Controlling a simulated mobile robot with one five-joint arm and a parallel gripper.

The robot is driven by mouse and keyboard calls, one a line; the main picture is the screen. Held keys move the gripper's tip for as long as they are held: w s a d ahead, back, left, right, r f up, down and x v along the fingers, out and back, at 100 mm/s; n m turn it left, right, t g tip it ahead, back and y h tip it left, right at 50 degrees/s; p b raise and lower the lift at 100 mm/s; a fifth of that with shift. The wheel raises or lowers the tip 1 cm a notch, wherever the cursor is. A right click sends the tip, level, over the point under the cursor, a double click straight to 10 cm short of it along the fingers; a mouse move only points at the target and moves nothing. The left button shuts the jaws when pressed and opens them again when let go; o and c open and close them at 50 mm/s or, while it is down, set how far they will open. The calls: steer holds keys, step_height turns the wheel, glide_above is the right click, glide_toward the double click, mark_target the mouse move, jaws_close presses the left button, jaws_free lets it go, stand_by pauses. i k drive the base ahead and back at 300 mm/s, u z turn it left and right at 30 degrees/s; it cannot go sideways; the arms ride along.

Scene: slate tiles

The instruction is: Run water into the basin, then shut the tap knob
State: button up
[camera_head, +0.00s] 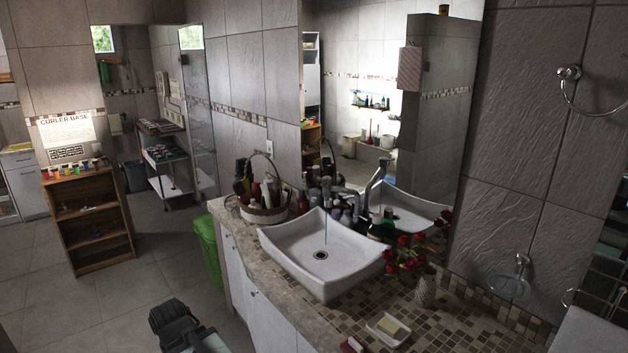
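A white square basin (286,241) sits on the mosaic-topped counter, with a dark drain in its middle. A chrome tap (374,180) stands at its back right corner, its spout reaching left over the basin. A thin, faint vertical line below the spout looks like running water, but it is too small to be sure. The tap knob cannot be made out clearly. My gripper (170,318) is black and low in the view, left of the counter and well away from the tap. Its fingers are too dark to tell open from shut.
A basket of bottles (264,214) stands behind the basin, left. Red roses (408,256) and a soap dish (388,329) are on the right of the counter (345,320). A green bin (208,247) stands beside the cabinet. The floor at left is clear before a wooden shelf (92,222).

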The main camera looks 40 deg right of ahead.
mark_target(326, 179)
steer(key=i, duration=1.25)
steer(key=u, duration=0.1)
